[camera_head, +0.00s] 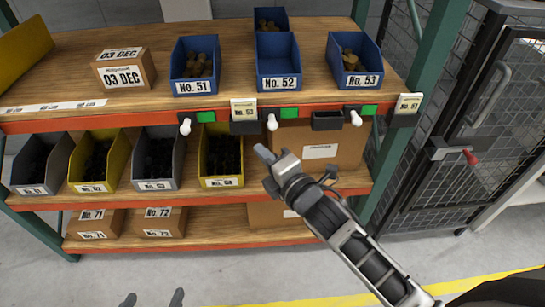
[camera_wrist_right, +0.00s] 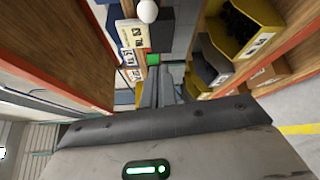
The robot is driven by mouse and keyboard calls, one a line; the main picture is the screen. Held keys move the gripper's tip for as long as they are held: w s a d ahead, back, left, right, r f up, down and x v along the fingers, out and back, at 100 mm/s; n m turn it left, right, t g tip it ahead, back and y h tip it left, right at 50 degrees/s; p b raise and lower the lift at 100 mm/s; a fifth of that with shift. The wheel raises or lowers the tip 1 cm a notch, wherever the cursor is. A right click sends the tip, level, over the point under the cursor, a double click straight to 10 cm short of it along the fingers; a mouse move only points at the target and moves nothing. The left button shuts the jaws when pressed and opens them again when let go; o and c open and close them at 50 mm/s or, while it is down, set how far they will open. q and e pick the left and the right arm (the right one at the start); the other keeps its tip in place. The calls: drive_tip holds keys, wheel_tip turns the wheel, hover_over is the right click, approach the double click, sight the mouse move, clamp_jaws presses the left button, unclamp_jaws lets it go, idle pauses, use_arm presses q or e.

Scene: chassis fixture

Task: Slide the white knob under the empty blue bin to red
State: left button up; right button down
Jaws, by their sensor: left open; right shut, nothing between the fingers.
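The empty blue bin No. 52 (camera_head: 278,58) stands on the top shelf between two filled blue bins. Its white knob (camera_head: 272,122) sticks out of the shelf's front edge below it, with a green patch (camera_head: 289,113) showing just right of it. No red shows beside this knob. My right gripper (camera_head: 262,153) is shut and empty, a little below the knob in the picture and apart from it. The wrist view shows its closed fingers (camera_wrist_right: 160,90), with a white knob (camera_wrist_right: 148,11) at the top; I cannot tell which one. My left gripper (camera_head: 153,299) shows only two separated fingertips at the bottom edge.
White knobs (camera_head: 185,126) and (camera_head: 356,118) under bins No. 51 (camera_head: 194,65) and No. 53 (camera_head: 353,60) also have green beside them. Dark holders (camera_head: 327,121) and a label card (camera_head: 243,110) sit along the edge. Grey and yellow bins (camera_head: 221,158) fill the lower shelf.

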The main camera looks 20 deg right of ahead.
sight(256, 124)
drive_tip(key=x, duration=0.6)
drive_tip(key=shift+r, duration=0.1)
drive_tip(key=d, duration=0.3)
drive_tip(key=shift+s+d+r+p, duration=0.2)
drive_tip(key=shift+s+r+p, duration=0.05)
drive_tip(key=shift+r+p, duration=0.1)
drive_tip(key=shift+d, duration=0.3)
